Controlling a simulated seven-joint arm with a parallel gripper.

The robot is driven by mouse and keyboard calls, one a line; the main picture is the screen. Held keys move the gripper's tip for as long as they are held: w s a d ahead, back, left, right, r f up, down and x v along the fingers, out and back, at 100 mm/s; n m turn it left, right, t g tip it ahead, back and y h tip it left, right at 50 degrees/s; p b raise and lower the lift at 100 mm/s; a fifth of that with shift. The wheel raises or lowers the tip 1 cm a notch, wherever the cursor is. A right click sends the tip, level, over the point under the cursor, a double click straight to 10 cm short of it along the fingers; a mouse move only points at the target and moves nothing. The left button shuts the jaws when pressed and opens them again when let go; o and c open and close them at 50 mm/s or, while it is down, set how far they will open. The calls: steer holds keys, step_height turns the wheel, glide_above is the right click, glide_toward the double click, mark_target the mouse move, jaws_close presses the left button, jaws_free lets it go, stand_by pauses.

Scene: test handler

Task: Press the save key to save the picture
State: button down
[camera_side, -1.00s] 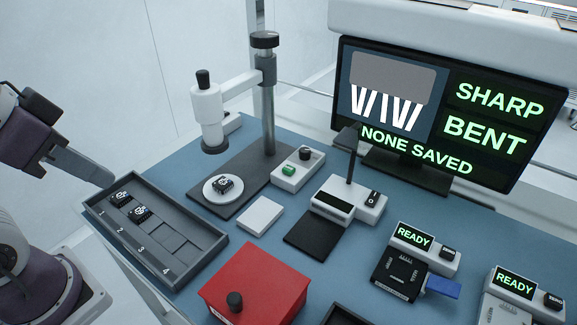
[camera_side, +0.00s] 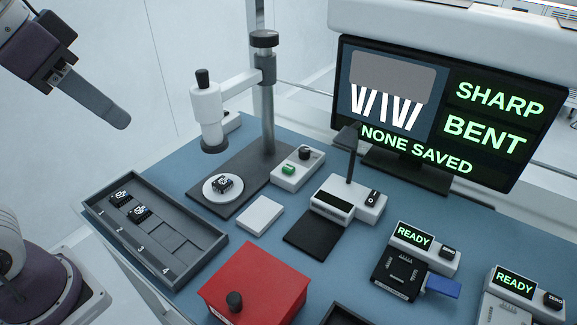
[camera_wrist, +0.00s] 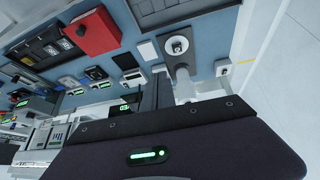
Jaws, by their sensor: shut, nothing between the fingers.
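A small white control box (camera_side: 298,171) stands right of the microscope's dark base in the side view. It carries a green key (camera_side: 288,169) and a black knob (camera_side: 305,153); lettering on the key is too small to read. The monitor (camera_side: 432,118) shows bent pins and reads SHARP, BENT and NONE SAVED. My gripper (camera_side: 119,117) is shut and empty, high in the air over the left side, well apart from the control box. In the wrist view I cannot make out the green key.
The microscope (camera_side: 208,115) stands between my gripper and the control box, with a chip on its round stage (camera_side: 211,194). A numbered tray (camera_side: 209,240) with two chips, a red box (camera_side: 280,275), a white block (camera_side: 260,215) and a lamp unit (camera_side: 335,205) occupy the blue table.

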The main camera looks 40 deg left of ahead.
steer(key=w+m, duration=0.2)
steer(key=w, duration=0.7)
steer(key=m+t+y, duration=0.2)
steer(key=m+t, duration=0.1)
steer(key=m, duration=0.2)
glide_above(286, 170)
step_height(286, 170, down, 13)
steer(key=shift+f, duration=4.35)
steer(key=shift+f, duration=0.4)
